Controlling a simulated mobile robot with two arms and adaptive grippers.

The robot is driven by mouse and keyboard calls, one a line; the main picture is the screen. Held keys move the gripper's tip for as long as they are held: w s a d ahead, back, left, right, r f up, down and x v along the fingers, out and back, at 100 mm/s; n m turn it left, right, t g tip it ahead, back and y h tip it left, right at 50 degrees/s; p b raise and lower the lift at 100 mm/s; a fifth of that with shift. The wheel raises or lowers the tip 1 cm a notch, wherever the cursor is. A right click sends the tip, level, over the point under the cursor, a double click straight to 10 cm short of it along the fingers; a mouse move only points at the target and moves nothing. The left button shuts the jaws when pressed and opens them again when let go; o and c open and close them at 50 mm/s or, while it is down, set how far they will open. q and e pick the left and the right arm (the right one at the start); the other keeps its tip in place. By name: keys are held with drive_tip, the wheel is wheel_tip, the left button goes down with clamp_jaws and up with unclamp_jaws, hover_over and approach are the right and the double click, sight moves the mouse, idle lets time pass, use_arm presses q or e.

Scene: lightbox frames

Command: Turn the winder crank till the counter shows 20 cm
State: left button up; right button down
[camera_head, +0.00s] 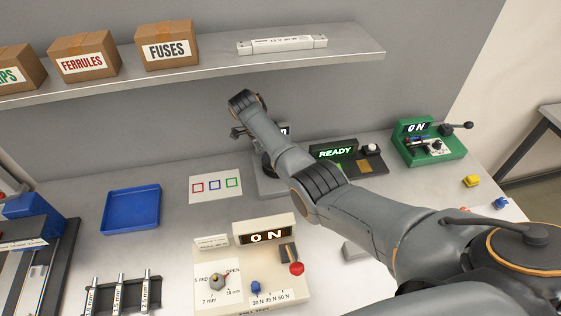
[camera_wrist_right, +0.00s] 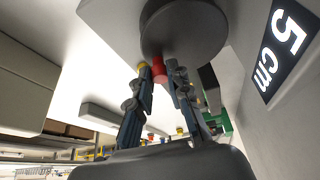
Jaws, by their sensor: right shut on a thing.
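The winder (camera_head: 270,186) stands at the back middle of the bench, mostly hidden behind my right arm. Its counter (camera_wrist_right: 287,42) reads 5 cm in the right wrist view; in the head view only its edge (camera_head: 285,130) shows. A dark round disc (camera_wrist_right: 185,28) of the winder is above my fingers in the wrist view. My right gripper (camera_wrist_right: 160,76) is shut on the red crank handle (camera_wrist_right: 159,67) beside that disc. In the head view the grip is hidden by my wrist. My left gripper is not in view.
A READY unit (camera_head: 335,152) and a green ON device (camera_head: 430,140) stand right of the winder. A cream ON tester (camera_head: 264,262) is in front. A blue tray (camera_head: 131,209) and a card with coloured squares (camera_head: 215,187) lie left. A shelf (camera_head: 200,72) with boxes runs above.

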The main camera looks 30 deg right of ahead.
drive_tip(key=shift+a+m, duration=0.1)
drive_tip(key=shift+m, duration=0.3)
drive_tip(key=c, duration=1.3)
unclamp_jaws()
drive_tip(key=shift+o, duration=0.2)
drive_tip(key=v, duration=0.7)
drive_tip(key=shift+w+r, duration=0.15)
drive_tip(key=shift+r, duration=0.1)
drive_tip(key=shift+f, duration=0.1)
